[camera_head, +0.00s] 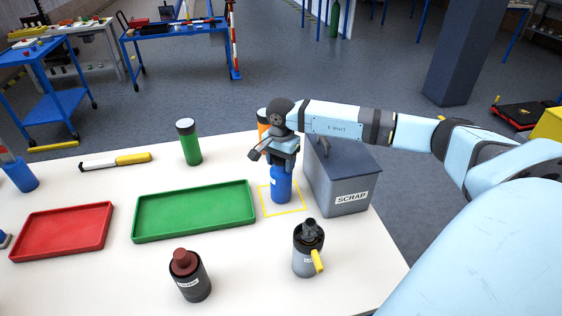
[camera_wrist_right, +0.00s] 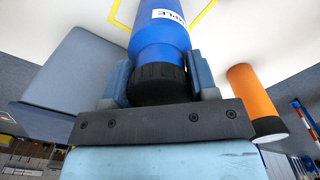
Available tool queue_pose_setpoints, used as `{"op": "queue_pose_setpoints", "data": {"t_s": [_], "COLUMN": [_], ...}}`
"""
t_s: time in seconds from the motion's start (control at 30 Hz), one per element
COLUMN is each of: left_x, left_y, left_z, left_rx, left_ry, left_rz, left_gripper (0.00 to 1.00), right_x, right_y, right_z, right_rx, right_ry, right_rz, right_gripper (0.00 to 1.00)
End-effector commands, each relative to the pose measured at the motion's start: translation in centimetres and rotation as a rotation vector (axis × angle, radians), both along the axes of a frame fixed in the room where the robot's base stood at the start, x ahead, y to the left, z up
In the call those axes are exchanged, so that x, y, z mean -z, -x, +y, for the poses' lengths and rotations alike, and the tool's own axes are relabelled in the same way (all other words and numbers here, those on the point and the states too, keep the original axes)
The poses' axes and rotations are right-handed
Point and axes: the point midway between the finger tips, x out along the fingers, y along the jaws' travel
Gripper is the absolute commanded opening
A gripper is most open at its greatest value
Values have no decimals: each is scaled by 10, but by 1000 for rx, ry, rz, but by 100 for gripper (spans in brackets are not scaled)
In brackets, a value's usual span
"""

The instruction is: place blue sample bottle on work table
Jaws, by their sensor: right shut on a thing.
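The blue sample bottle (camera_head: 281,186) stands upright at the yellow square outline (camera_head: 265,212) on the white work table (camera_head: 120,262). It also shows in the right wrist view (camera_wrist_right: 158,42), with its label and black cap (camera_wrist_right: 158,84). My right gripper (camera_head: 284,160) is above the bottle, its fingers shut on the cap end from both sides. The bottle's base looks to be within the outline; the frames do not clearly show whether it touches the table. My left gripper is in neither view.
A grey SCRAP bin (camera_head: 342,184) stands close right of the bottle. An orange bottle (camera_head: 263,122) is behind the gripper. A green tray (camera_head: 195,209), red tray (camera_head: 62,231), green bottle (camera_head: 188,143), dark red-capped bottle (camera_head: 189,276) and grey can (camera_head: 307,250) surround it.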

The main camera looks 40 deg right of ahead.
Motion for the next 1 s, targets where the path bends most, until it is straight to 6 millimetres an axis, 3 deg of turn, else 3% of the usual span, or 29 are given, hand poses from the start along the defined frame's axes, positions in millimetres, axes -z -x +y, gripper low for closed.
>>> {"op": "queue_pose_setpoints", "data": {"t_s": [0.4, 0.43, 0.5, 0.53, 0.83, 1.0], "left_x": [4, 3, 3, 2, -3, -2], "left_y": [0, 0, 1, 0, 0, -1], "left_z": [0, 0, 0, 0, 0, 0], "left_rx": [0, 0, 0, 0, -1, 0], "left_ry": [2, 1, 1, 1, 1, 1], "left_rz": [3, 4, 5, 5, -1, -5], "left_gripper": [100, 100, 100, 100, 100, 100], "right_x": [9, 7, 7, 7, 4, -16], "right_y": [0, 0, 0, 0, 0, -1], "right_z": [0, 0, 0, 0, 0, 0], "right_rx": [0, 0, 0, 0, 0, -1], "right_ry": [0, 1, 1, 1, 1, 1], "right_rz": [-2, -1, -1, -1, -1, -5], "right_gripper": [11, 60, 76, 79, 79, 79]}}
